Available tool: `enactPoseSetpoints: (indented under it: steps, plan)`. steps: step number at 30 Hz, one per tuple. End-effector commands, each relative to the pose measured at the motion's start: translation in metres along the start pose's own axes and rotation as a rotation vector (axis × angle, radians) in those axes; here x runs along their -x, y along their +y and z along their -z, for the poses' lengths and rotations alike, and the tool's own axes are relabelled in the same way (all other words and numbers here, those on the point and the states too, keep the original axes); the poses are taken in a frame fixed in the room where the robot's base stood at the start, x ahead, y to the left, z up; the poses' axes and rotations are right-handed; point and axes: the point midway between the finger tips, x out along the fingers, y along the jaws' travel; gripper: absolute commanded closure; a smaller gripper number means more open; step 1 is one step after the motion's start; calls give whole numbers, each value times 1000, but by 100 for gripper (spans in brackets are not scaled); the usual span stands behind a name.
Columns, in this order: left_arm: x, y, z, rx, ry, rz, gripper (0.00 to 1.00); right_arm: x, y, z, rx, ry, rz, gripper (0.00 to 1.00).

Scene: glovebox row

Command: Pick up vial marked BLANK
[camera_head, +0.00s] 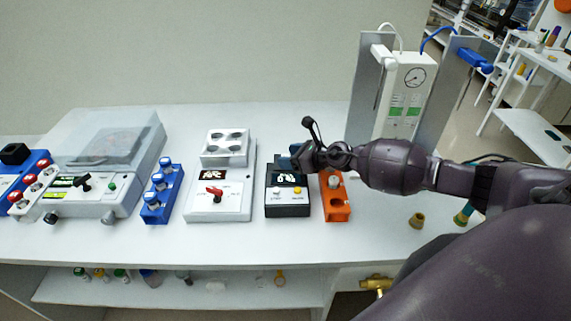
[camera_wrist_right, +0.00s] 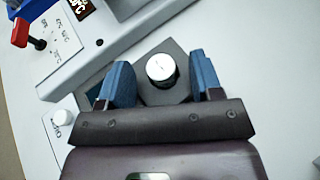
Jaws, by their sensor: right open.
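My right gripper (camera_head: 290,160) reaches in from the right in the head view, at the back of a small black device (camera_head: 288,205) with a display and two buttons. In the right wrist view, the gripper (camera_wrist_right: 161,63) is open. Its two blue fingers stand on either side of a vial with a white cap (camera_wrist_right: 161,68), which sits upright in a dark grey block (camera_wrist_right: 176,95). I see gaps between the fingers and the cap. The gripper hides this vial in the head view. No BLANK marking is readable. My left gripper is in neither view.
An orange rack (camera_head: 338,207) with a vial stands just right of the black device. A white device with a red lever (camera_head: 214,190) and a blue vial rack (camera_head: 155,213) stand left. A gauge unit (camera_head: 408,100) stands behind the arm.

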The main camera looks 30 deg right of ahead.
Motion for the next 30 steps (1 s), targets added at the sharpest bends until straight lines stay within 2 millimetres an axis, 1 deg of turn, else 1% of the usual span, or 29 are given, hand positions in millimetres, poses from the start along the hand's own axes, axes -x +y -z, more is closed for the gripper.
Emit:
enactPoseSetpoints:
  steps: [3,8,11,18,19,26,30]
  plan:
    - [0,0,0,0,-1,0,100,-3,0,1,0,1,1,41]
    - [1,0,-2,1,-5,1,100,-3,0,0,0,1,0,41]
    - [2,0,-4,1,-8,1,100,-3,0,0,0,1,1,54]
    - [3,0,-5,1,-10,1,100,-3,0,0,0,1,1,91]
    - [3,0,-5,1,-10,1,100,-3,0,0,0,0,1,94]
    - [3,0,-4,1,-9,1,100,-2,0,-1,0,0,1,94]
    - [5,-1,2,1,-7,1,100,1,-1,-10,2,-1,1,94]
